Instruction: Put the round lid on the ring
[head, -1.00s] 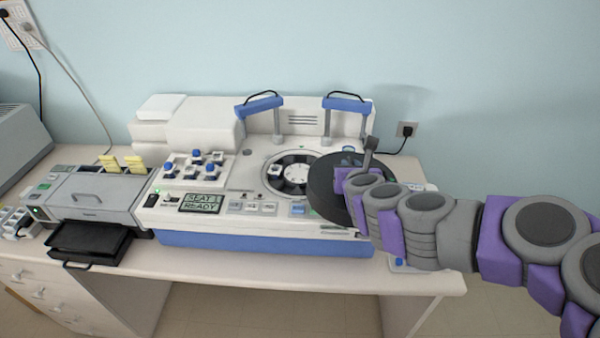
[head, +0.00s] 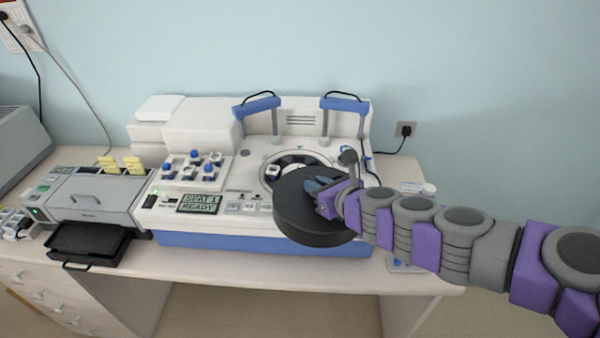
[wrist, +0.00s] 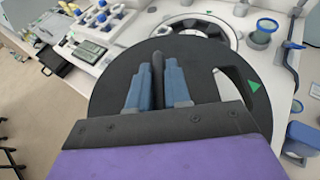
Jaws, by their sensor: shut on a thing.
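The round lid is a thick dark disc (head: 305,222) with a cut-out opening and a green triangle mark, which show in the wrist view (wrist: 115,75). My gripper (head: 318,186) is shut on the lid's upright handle; in the wrist view its blue fingers (wrist: 158,85) sit on both sides of the dark handle. The lid is held in front of and above the white machine's front right. The ring (head: 272,167) is round the dark well in the machine's top, behind the lid; the lid hides its near part. In the wrist view the ring (wrist: 195,22) is beyond the lid.
Two blue-topped posts (head: 258,103) stand behind the ring. A rack of blue-capped vials (head: 192,166) and a display (head: 200,203) are on the machine's left. A grey printer-like device (head: 95,195) stands farther left. A small white-lidded jar (head: 429,188) is at the right.

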